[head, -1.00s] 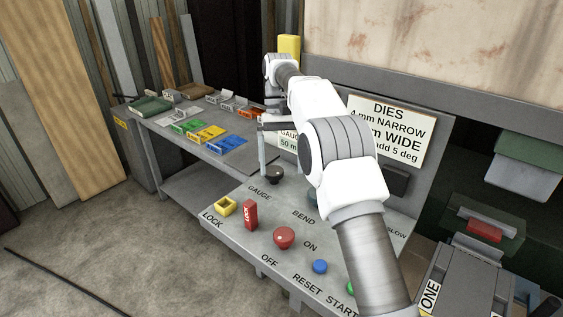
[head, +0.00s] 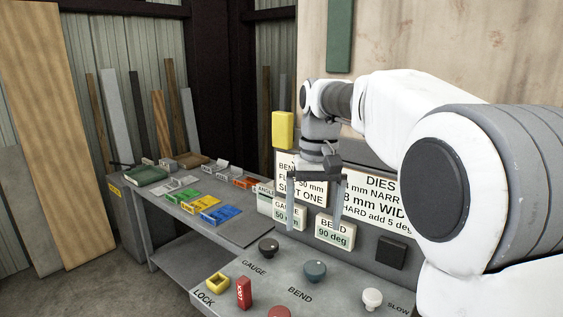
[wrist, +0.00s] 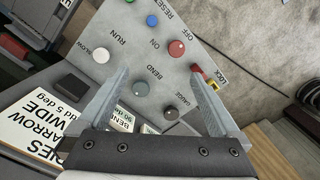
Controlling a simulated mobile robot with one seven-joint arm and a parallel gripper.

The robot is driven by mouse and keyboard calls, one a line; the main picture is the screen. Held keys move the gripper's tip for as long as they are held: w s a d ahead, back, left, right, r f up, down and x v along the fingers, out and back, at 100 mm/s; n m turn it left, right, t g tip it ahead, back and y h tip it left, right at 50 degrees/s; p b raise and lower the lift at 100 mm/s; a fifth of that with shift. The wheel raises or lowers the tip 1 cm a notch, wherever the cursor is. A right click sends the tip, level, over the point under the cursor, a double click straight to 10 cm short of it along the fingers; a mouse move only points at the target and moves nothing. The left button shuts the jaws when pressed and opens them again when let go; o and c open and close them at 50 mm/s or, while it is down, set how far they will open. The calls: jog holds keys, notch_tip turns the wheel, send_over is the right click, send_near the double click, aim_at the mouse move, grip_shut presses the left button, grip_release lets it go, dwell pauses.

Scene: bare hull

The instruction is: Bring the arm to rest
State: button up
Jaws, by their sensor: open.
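My gripper (head: 316,205) is open and empty, pointing down in front of the sign boards at the back of the control panel (head: 335,303). In the wrist view its two fingers (wrist: 158,105) stand wide apart with nothing between them but the panel behind. The gauge knob (head: 268,247) and the bend knob (head: 314,271) are below the fingers and apart from them. My arm stretches in from the right and hides part of the panel and the dies sign (head: 380,200).
A red lock block (head: 243,293) and a yellow socket (head: 217,282) sit at the panel's front left. A bench (head: 165,208) with coloured trays stands to the left. A yellow box (head: 283,130) is behind the gripper. Open floor (head: 120,292) lies at front left.

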jog(key=s+d+f+t, duration=0.2)
jog(key=s+d+t, duration=0.1)
jog(key=s, duration=0.8)
jog(key=s+d+f+t, duration=0.3)
jog(key=s+d, duration=0.1)
jog(key=s, duration=0.8)
jog(key=shift+d+f+m, duration=0.2)
jog(key=shift+d+m, duration=0.1)
jog(key=shift+d, duration=0.1)
